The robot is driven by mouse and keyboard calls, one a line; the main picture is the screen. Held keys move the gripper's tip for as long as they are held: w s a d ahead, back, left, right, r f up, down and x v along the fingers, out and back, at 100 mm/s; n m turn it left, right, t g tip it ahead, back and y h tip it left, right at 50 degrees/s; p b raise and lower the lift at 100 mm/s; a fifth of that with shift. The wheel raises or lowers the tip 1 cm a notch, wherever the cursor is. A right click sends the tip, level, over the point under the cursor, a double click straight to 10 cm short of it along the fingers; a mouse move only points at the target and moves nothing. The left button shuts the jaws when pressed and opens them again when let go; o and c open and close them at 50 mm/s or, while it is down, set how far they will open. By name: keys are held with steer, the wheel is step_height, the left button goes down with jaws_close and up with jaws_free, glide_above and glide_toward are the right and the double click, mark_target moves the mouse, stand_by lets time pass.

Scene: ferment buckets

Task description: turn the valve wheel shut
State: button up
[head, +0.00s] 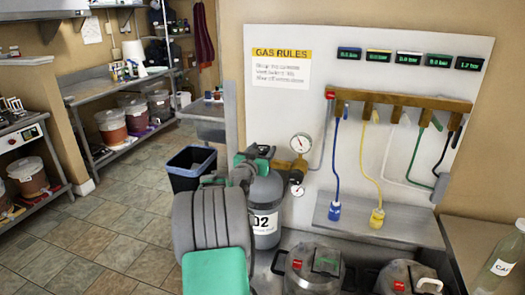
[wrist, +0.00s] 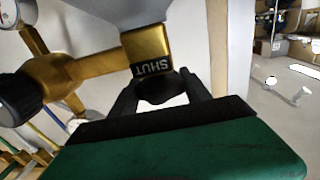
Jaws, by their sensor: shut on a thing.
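A grey gas cylinder (head: 266,222) with a white label stands in front of the gas panel in the head view. Its brass valve body (wrist: 147,42) fills the upper middle of the wrist view, with a dark band reading SHUT upside down. The dark valve wheel (wrist: 156,90) sits just below that band. My gripper (wrist: 158,84) has its two black fingers on either side of the wheel, shut on it. In the head view my gripper (head: 256,160) is at the cylinder's top, and my arm hides part of the cylinder. The wheel's full outline is hidden.
Two pressure gauges (head: 301,143) and a brass regulator sit right of the valve. The gas panel (head: 395,60) carries several coloured hoses. Metal pots (head: 312,268) stand at the lower right. A dark bin (head: 190,169) stands left of the cylinder. The tiled floor at left is clear.

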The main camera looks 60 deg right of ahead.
steer(key=shift+c, duration=0.9)
steer(key=b, duration=0.1)
steer(key=g+b, duration=0.1)
steer(key=shift+w+f+m+b, duration=0.15)
steer(key=shift+f+m+b, duration=0.15)
steer(key=shift+f+b, duration=0.05)
steer(key=shift+g+b, duration=0.3)
steer(key=shift+b, duration=0.25)
steer(key=shift+r+m+g, duration=0.3)
steer(key=shift+m+g, duration=0.2)
steer(key=o, duration=1.4)
steer(key=a+b, duration=0.2)
steer(key=a, duration=0.6)
steer(key=shift+d, duration=0.1)
